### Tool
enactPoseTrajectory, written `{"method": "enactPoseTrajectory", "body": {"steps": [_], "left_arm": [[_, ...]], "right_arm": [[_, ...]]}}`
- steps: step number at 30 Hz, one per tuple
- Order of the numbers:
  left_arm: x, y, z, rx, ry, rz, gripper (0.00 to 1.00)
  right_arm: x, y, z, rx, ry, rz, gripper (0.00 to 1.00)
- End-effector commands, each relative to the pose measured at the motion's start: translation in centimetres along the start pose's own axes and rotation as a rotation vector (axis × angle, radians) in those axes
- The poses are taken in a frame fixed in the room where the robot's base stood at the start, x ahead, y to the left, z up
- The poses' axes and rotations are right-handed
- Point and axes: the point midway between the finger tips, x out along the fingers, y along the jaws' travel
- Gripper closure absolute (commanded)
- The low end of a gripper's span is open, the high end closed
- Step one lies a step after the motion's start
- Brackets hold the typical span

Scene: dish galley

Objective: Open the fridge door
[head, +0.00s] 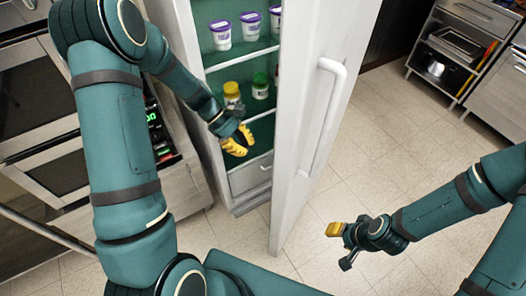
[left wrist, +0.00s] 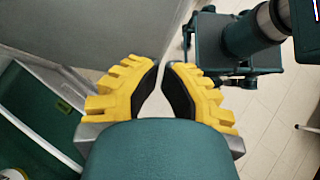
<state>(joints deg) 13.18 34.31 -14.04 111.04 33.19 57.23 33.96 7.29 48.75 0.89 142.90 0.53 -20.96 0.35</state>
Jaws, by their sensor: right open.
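The fridge door (head: 335,75) stands partly open in the head view, swung out to the right, with its white bar handle (head: 322,118) on the outer face. The fridge (head: 180,30) has a green-lined inside that shows through the gap. My left gripper (head: 240,142) is in this opening, on the inner side of the door, in front of the lower shelf. In the left wrist view its yellow fingers (left wrist: 163,66) are slightly apart with nothing between them. My right gripper (head: 340,246) is open and empty, low over the floor to the right of the door.
White tubs (head: 221,34) with purple lids stand on the upper shelf. A yellow-lidded jar (head: 232,93) and a green-lidded jar (head: 260,87) stand below. An oven unit (head: 40,110) is at left. Tiled floor (head: 400,130) is clear right of the door; steel shelving (head: 455,50) stands beyond.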

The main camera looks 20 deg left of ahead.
Motion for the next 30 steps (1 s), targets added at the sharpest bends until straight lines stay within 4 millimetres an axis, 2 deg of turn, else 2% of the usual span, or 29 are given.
{"method": "enactPoseTrajectory", "body": {"steps": [15,22,30], "left_arm": [[9.7,-0.1,0.2,0.003,0.000,-0.005,1.00],[11.5,-0.1,2.4,0.004,0.001,-0.004,1.00],[12.0,-0.1,2.8,0.003,0.001,-0.002,1.00]], "right_arm": [[1.4,0.5,0.7,-0.005,-0.014,-0.002,0.53],[1.5,0.6,0.7,-0.005,-0.015,-0.002,0.53],[1.6,0.6,0.8,-0.005,-0.016,-0.002,0.53]]}}
